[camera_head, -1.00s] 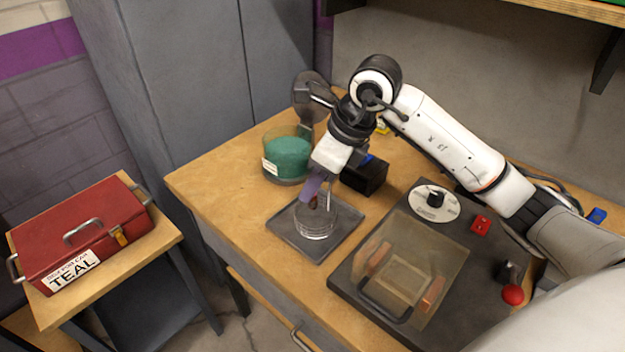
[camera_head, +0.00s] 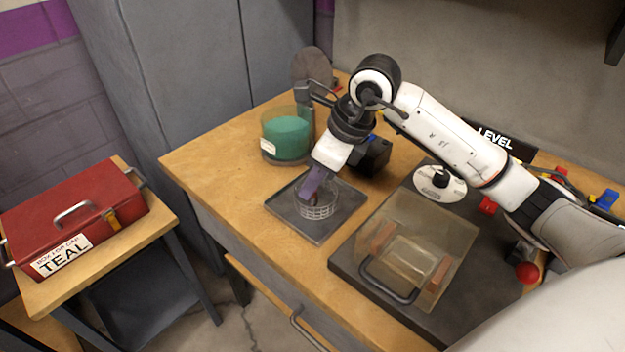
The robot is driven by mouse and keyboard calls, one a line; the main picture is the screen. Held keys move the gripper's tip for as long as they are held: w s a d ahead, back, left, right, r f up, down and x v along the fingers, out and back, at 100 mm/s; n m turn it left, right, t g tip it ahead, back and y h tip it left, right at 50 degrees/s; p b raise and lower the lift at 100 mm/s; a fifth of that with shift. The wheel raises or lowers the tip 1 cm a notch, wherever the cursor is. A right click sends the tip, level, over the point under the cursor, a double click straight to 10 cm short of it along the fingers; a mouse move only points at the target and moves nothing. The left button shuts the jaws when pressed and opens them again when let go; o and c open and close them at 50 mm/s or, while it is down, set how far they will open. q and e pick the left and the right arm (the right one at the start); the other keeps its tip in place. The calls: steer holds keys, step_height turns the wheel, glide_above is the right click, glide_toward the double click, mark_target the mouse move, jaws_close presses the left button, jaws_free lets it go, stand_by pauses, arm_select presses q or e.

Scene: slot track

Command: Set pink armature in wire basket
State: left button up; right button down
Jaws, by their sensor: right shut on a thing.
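The wire basket (camera_head: 319,212) is a small round mesh cup standing on a dark grey square tray (camera_head: 292,222) on the wooden bench. My right gripper (camera_head: 314,190) points down with its purple fingers at the basket's mouth. It is shut on a small dark reddish piece, the armature (camera_head: 316,201), which shows only in part between the fingers and the basket rim. I cannot tell whether the piece touches the basket floor. My left gripper is not in view.
A jar of teal-green material (camera_head: 287,137) stands behind the tray, with a black box (camera_head: 375,156) to its right. A dark base with a clear hinged cover (camera_head: 420,240) lies right of the tray. A red box (camera_head: 75,215) marked TEAL sits on a side table at left.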

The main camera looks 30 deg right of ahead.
steer(key=shift+f, duration=0.15)
steer(key=c, duration=1.6)
jaws_free()
steer(key=shift+c, duration=0.2)
steer(key=shift+s, duration=0.1)
steer(key=v, duration=1)
steer(key=shift+r, duration=0.3)
